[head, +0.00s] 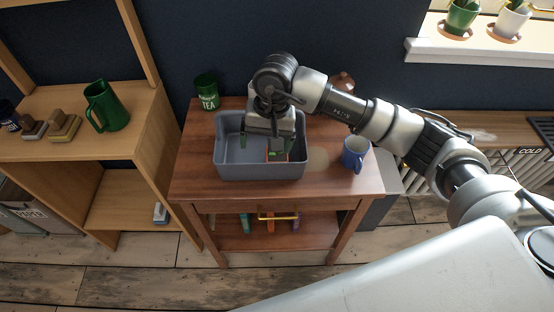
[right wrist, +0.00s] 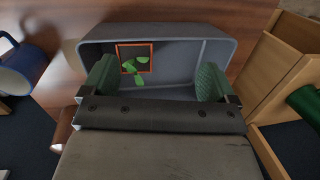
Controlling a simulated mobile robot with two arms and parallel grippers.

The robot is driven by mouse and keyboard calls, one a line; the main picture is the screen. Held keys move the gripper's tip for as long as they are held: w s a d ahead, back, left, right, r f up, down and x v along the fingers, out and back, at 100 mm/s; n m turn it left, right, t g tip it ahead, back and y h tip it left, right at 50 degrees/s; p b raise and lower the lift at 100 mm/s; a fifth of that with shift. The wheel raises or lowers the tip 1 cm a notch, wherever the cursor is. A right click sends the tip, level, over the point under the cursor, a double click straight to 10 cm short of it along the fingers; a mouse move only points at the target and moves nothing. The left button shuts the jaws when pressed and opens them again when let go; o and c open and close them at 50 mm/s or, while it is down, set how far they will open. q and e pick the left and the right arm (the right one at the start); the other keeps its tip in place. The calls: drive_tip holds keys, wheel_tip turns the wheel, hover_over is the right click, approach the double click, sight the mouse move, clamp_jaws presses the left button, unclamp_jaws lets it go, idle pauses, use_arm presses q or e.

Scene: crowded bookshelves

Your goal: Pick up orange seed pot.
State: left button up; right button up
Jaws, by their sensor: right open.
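The orange seed pot (right wrist: 149,59) is square, with an orange rim and green leaves inside. It stands in the grey bin (right wrist: 184,32), at the left of the bin in the right wrist view. In the head view the pot (head: 277,155) is partly hidden by my right gripper (head: 265,142). That gripper is open and points down into the bin. In the right wrist view its two green-padded fingers (right wrist: 157,82) are wide apart and empty. The pot lies beyond them, nearer the left finger. Whether a finger touches it I cannot tell. My left gripper is not in view.
The bin sits on a wooden table (head: 330,184). A blue mug (head: 354,153) stands right of it, a green tea canister (head: 207,92) behind left, a brown pot (head: 342,82) behind right. A wooden shelf (head: 60,97) with a green pitcher (head: 106,107) is at the left.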

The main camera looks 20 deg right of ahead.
sight(277, 158)
drive_tip(key=d+h, duration=0.1)
drive_tip(key=w+d, duration=0.1)
drive_tip(key=shift+d+h, duration=0.35)
drive_tip(key=shift+h, duration=0.05)
wheel_tip(277, 158, down, 4)
drive_tip(key=shift+d+r, duration=0.1)
drive_tip(key=shift+r, duration=0.05)
wheel_tip(277, 158, down, 6)
drive_tip(key=shift+f+p, duration=0.25)
drive_tip(key=shift+p, duration=0.05)
drive_tip(key=c, duration=1.1)
drive_tip(key=shift+r, duration=0.15)
